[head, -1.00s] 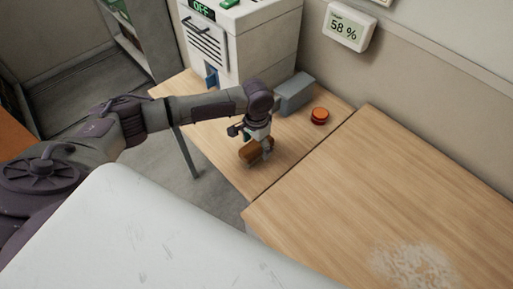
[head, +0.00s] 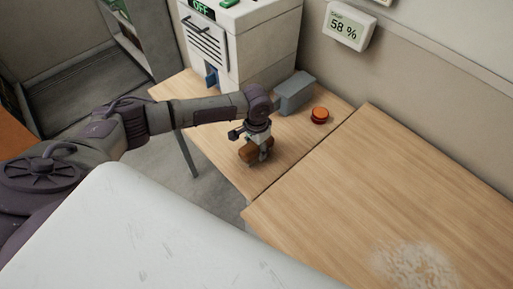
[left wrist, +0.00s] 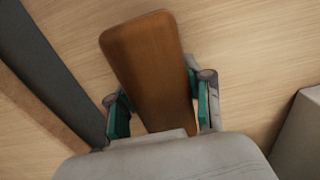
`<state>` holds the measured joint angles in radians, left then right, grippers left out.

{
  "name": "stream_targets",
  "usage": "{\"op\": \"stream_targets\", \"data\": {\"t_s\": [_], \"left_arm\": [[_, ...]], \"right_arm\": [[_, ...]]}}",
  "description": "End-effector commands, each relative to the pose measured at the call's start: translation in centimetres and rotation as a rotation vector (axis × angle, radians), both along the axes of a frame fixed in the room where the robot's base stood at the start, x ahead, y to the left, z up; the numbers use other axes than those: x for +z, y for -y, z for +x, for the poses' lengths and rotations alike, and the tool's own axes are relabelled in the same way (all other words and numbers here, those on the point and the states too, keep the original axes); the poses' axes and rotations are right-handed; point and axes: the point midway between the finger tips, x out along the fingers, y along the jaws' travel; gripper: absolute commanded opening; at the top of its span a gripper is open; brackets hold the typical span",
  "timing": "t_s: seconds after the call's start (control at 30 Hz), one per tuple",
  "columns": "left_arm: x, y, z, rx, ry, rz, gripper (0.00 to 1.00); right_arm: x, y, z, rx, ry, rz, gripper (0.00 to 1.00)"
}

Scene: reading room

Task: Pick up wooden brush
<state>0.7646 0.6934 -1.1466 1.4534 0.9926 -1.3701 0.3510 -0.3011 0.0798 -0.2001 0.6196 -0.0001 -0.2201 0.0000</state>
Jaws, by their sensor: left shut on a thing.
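The wooden brush (head: 250,153) is a brown block on the left wooden table. My left gripper (head: 258,153) is over it, pointing down, with its fingers around the brush. In the left wrist view the brush's smooth brown back (left wrist: 148,62) runs up between the two teal-padded fingers of the left gripper (left wrist: 160,112), which is shut on it. The brush's underside is hidden, so I cannot tell whether it touches the table. My right gripper is not in view.
A grey box (head: 294,92) and a round orange-red object (head: 320,115) stand behind the gripper. The right table (head: 380,180) is mostly clear, with a pale powdery patch (head: 412,264).

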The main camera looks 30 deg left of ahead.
Motion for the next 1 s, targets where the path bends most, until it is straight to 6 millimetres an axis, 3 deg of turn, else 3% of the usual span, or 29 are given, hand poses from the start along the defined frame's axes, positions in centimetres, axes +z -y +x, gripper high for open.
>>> {"op": "stream_targets", "data": {"t_s": [0.27,0.47,0.8,1.0], "left_arm": [[1.1,0.0,0.1,0.0,0.003,-0.002,0.11],[4.4,0.0,0.1,-0.001,0.005,-0.001,0.11],[8.7,7.1,-3.3,-0.005,0.003,-0.004,0.11],[10.4,9.6,-4.6,-0.002,0.002,-0.003,0.11]], "right_arm": [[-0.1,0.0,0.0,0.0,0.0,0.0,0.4],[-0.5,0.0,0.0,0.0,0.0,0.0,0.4],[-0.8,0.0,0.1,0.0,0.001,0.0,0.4],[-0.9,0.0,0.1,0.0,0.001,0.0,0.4]]}}
